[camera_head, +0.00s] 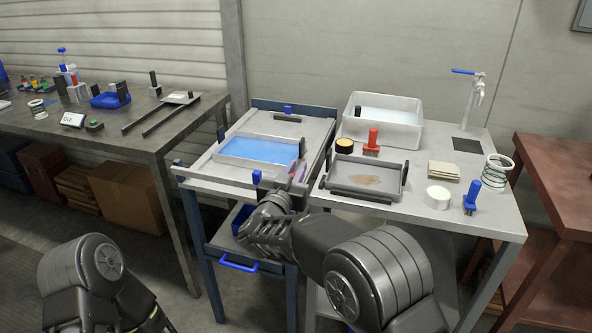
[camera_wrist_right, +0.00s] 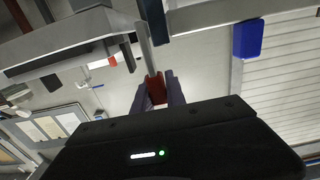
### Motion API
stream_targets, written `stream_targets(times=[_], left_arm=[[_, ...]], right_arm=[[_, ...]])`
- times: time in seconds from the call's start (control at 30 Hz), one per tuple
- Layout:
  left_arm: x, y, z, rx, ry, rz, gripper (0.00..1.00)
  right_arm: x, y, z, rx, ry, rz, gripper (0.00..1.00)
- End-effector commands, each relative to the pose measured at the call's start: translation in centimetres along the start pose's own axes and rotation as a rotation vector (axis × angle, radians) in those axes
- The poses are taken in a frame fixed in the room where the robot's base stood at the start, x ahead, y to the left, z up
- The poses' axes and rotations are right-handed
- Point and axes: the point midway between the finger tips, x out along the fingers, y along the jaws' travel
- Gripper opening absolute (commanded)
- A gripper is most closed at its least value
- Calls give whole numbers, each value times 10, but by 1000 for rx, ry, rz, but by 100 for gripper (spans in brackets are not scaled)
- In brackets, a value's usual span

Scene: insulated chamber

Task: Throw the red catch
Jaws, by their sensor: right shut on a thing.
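The red catch (camera_wrist_right: 158,88) shows in the right wrist view between the two fingers of my right gripper (camera_wrist_right: 160,92), which is shut on it. In the head view my right gripper (camera_head: 297,173) is at the right edge of the blue-framed cart (camera_head: 313,150), beside a shallow tray of blue liquid (camera_head: 258,150). The catch is mostly hidden there by the fingers and wrist. Whether the catch has turned cannot be told. My left arm shows at the bottom left of the head view; its gripper is out of view.
The right table (camera_head: 405,205) bears a grey tray (camera_head: 365,190), a red-handled tool (camera_head: 371,142), a white tub (camera_head: 385,128), a coil (camera_head: 497,172) and a blue-handled tool (camera_head: 472,198). A blue block (camera_head: 257,177) stands at the cart's front edge. A workbench (camera_head: 140,135) stands left.

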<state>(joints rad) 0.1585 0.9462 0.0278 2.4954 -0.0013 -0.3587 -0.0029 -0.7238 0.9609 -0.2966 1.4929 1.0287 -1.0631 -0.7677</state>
Motion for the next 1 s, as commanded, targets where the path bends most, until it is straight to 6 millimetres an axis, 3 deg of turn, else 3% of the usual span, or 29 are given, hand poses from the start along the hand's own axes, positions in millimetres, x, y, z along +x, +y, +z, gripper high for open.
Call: stream_targets(times=[0.47, 1.0], left_arm=[[-3, 1, 0, 0, 0, 0, 42], [-43, 17, 0, -2, 0, 1, 42]], right_arm=[[0, -1, -1, -13, 0, 0, 0], [0, -21, -1, -293, -1, -2, 0]])
